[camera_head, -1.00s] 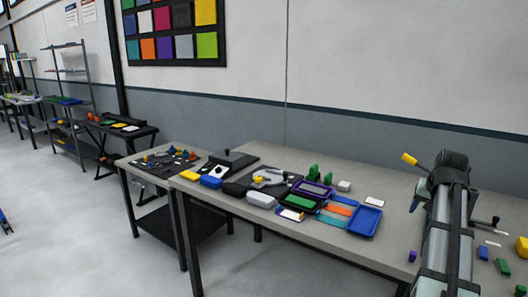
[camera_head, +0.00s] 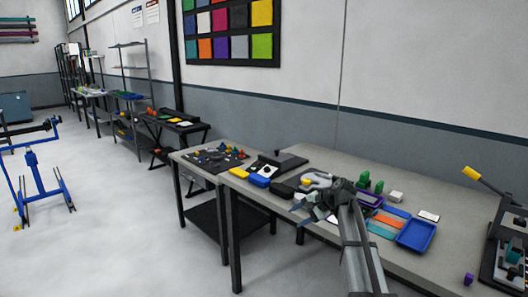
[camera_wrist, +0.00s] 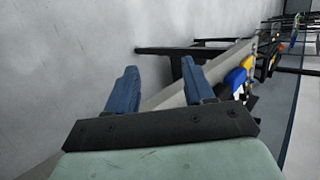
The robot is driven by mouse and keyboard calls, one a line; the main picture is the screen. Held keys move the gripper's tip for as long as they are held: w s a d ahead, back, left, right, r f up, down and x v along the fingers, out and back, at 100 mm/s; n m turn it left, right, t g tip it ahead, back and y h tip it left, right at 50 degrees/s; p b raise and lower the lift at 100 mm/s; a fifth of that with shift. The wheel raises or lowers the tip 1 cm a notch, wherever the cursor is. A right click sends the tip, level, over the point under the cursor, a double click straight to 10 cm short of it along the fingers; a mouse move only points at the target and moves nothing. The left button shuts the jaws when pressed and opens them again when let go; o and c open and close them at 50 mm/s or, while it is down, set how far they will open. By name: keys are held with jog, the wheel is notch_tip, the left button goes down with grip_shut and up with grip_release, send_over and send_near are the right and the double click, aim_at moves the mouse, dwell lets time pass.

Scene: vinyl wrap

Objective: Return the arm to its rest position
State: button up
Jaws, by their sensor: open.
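My gripper (camera_head: 318,202) is at the end of my arm, over the front part of the long grey table (camera_head: 415,275) in the head view. It hides some of the items behind it. In the wrist view, my gripper (camera_wrist: 160,88) shows two blue fingers held apart with nothing between them. The floor and the table's edge lie beyond the fingers.
A blue tray (camera_head: 416,235) lies right of my arm. A yellow item (camera_head: 258,180) and a blue item (camera_head: 283,188) lie left of my gripper. A device with a yellow-tipped lever (camera_head: 471,173) stands at the far right.

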jog(key=s+a+f+g, duration=0.1)
jog(key=s+a+f, duration=0.1)
jog(key=a+f, duration=0.5)
jog(key=s+d+f+n+g+h, duration=0.1)
jog(key=s+f, duration=0.5)
jog(key=f, duration=0.4)
jog(key=s+d+f+g+h, duration=0.1)
jog(key=s+f+g, duration=0.1)
jog(key=s+f, duration=0.55)
jog(key=s+d+f+n+g+h, duration=0.1)
jog(key=s+f, duration=0.3)
jog(key=f, duration=0.8)
jog(key=s+d+f+n+g+h, duration=0.1)
jog(key=s+f, duration=0.4)
jog(key=s, duration=0.8)
jog(key=s+d+f+n+g+h, duration=0.2)
jog(key=s+f, duration=0.4)
jog(key=s, duration=0.7)
jog(key=s+d+f+n+g+h, duration=0.2)
jog(key=s+d+f, duration=0.3)
jog(key=s, duration=0.9)
jog(key=shift+f+n+g, duration=0.5)
jog(key=shift+f+g, duration=0.1)
jog(key=shift+f, duration=0.1)
jog(key=shift+s, duration=0.1)
